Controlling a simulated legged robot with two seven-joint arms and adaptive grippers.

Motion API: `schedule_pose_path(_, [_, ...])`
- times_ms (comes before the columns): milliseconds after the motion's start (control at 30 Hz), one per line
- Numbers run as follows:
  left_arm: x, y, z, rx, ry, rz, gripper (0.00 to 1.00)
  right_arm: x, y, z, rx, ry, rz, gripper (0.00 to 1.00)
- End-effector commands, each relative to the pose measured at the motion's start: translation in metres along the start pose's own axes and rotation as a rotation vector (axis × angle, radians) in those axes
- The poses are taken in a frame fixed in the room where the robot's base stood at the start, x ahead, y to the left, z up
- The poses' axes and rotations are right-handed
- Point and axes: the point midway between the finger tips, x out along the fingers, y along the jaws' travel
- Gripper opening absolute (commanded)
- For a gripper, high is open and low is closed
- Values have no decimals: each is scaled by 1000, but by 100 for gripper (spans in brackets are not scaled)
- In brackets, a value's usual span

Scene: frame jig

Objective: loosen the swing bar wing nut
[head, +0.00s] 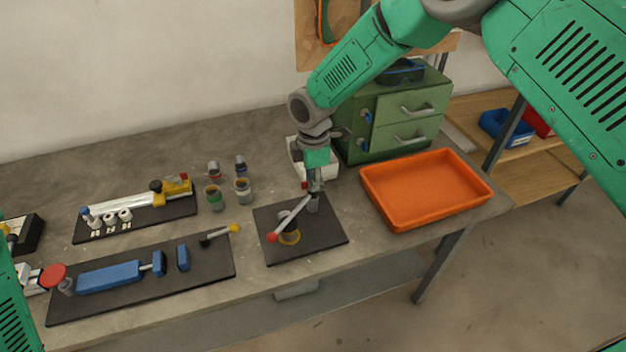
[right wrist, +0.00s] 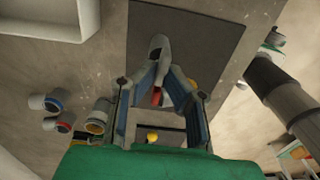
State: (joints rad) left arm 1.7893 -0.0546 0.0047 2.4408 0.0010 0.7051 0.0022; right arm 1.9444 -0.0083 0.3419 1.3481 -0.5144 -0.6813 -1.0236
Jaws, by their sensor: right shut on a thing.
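The swing bar (head: 292,218) is a thin grey bar with a red ball end (head: 272,237), above a black base plate (head: 331,234). A tan round piece (head: 289,239) lies under the bar. A grey post (head: 313,205) stands at the bar's other end. My right gripper (head: 313,188) points down over this end and is shut on the wing nut, which its fingers mostly hide. In the right wrist view, the fingers of my right gripper (right wrist: 165,88) close in around a small red part (right wrist: 157,98). My left gripper is out of view.
An orange tray (head: 399,215) lies right of the plate, with a green drawer cabinet (head: 376,137) behind. Several small cups (head: 243,190) stand left. Two black plates with clamp fixtures (head: 108,279) (head: 130,221) fill the left side. Bare bench lies behind the cups.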

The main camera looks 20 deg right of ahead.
Motion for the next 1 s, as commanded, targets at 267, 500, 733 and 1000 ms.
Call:
schedule_pose_path(267, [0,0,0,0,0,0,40,-4,6,-1,-60,5,16,0])
schedule_pose_path(500, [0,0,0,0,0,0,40,-4,6,-1,-67,4,16,0])
schedule_pose_path(733, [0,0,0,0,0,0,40,-4,6,-1,-66,4,16,22])
schedule_pose_path(1000, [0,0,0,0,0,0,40,-2,2,-1,-66,2,7,28])
